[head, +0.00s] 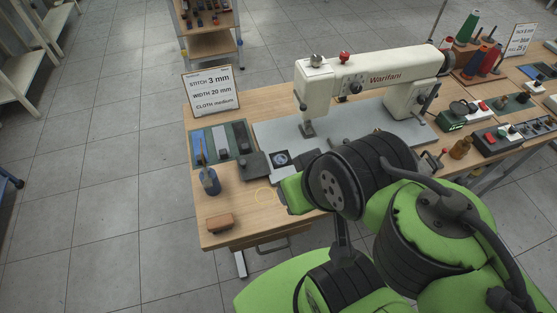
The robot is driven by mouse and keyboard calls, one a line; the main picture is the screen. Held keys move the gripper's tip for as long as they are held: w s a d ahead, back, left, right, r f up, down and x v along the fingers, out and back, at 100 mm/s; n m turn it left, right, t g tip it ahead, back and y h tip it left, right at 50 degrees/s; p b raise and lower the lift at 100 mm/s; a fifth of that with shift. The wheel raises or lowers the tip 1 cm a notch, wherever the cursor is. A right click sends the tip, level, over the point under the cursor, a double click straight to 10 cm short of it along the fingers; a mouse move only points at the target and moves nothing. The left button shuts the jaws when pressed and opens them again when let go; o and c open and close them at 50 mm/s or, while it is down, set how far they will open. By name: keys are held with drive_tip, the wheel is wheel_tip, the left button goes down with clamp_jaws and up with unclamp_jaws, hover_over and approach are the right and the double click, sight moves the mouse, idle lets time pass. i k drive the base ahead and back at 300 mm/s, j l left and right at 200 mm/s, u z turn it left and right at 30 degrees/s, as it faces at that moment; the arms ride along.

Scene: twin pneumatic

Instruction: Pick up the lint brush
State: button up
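A small brown block with a darker underside, which looks like the lint brush (220,222), lies on the front left corner of the wooden table (232,238). It is clear of other things, and nothing covers it. My green and black arm reaches in from the lower right over the table's front edge. My gripper cannot be made out; the arm's links hide the area where its end is. I cannot tell how far the gripper is from the brush.
A dark blue pot (211,184) with thin tools stands behind the brush. A tool tray (196,160) and a sign (210,90) are farther back. A white sewing machine (365,78) fills the middle. Thread cones (467,28) and control boxes (490,141) are at right. Floor at left is free.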

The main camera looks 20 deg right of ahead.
sight(215, 225)
drive_tip(key=i+j+u, duration=0.1)
drive_tip(key=j+u, duration=0.35)
drive_tip(key=i+j+u, duration=0.15)
drive_tip(key=j+u, duration=0.3)
